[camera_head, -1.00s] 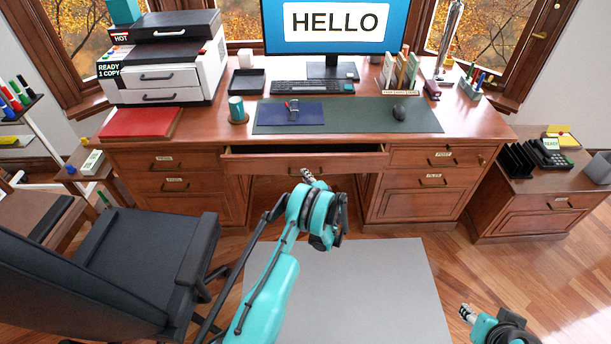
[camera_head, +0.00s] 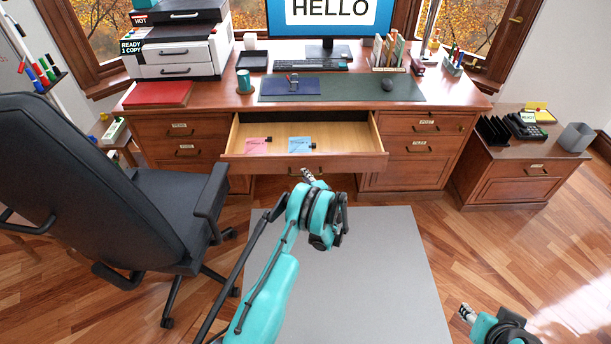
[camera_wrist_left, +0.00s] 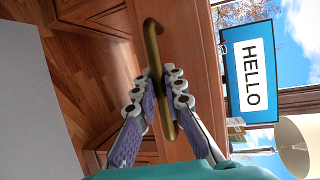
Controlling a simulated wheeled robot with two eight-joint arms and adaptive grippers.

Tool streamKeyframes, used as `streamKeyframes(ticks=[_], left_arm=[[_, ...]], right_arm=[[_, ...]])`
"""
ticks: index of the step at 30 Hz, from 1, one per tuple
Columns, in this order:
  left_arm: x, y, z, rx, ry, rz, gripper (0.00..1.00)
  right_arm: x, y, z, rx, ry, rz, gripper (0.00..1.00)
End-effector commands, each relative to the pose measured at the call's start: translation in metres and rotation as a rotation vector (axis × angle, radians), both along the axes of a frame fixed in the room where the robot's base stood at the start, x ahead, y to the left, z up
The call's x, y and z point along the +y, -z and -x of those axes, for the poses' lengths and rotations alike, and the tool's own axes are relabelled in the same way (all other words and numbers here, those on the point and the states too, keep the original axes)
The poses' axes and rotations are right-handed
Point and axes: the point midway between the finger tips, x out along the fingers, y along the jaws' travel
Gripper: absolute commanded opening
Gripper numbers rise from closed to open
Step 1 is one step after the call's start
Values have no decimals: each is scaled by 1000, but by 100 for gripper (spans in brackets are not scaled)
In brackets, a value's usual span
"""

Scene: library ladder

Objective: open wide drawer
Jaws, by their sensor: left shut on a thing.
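The wide drawer (camera_head: 340,163) in the middle of the desk stands well open, and its pale wooden inside shows. A pink note and a blue note lie in it. My left gripper (camera_head: 308,176) is at the drawer's front. In the left wrist view, the fingers of my left gripper (camera_wrist_left: 158,88) are shut on the drawer's brass bar handle (camera_wrist_left: 152,45). In the head view the handle is mostly hidden behind the gripper. My right gripper (camera_head: 466,313) is low at the right, away from the desk; its fingers are too small to read.
A black office chair (camera_head: 100,190) stands at the left, close to my left arm. A grey mat (camera_head: 385,260) lies on the floor before the desk. A side cabinet (camera_head: 510,185) stands at the right. The desktop holds a printer, monitor and cup.

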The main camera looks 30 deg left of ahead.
Motion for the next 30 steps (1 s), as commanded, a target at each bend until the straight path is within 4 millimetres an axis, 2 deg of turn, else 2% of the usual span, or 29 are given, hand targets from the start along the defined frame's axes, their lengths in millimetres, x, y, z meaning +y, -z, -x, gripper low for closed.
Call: streamKeyframes(ticks=[13, 14, 15, 16, 25, 30], left_arm=[[-1, -4, -1, 1, 4, -8, 0], [-1, -4, -1, 1, 4, -8, 18], [-1, -3, -1, 1, 4, -6, 28], [-1, -3, -1, 1, 4, -6, 32], [-2, -2, 0, 0, 3, -4, 32], [-18, -7, 10, 0, 6, -5, 32]], right_arm=[[0, -1, 0, 0, 0, 0, 40], [0, -1, 0, 0, 0, 0, 40], [0, -1, 0, 0, 0, 0, 40], [0, -1, 0, 0, 0, 0, 40], [0, 1, 0, 0, 0, 0, 40], [0, 1, 0, 0, 0, 0, 40]])
